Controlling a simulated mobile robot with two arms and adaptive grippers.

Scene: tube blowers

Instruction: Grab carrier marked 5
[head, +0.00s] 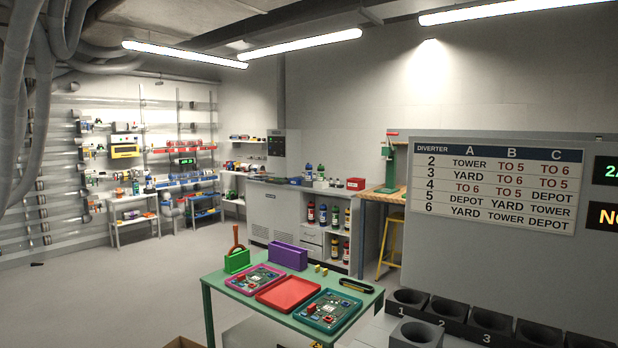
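No carrier with a readable 5 shows in the head view. At the bottom right stands a row of black sockets with round openings; the labels 1 (401,311), 2 (440,323) and 3 (486,338) are readable. The openings of socket 1 (407,298), socket 2 (446,308) and socket 3 (492,322) look empty. More sockets run on to the right, partly cut off by the frame edge. A grey block with a round opening (415,335) stands in front of them. Neither of my grippers is in view.
A grey panel with a diverter chart (494,188) rises behind the sockets. A green table (222,281) with trays of circuit boards, a red tray (288,294) and a purple holder (287,256) stands left of it. Open floor (120,300) lies at the left.

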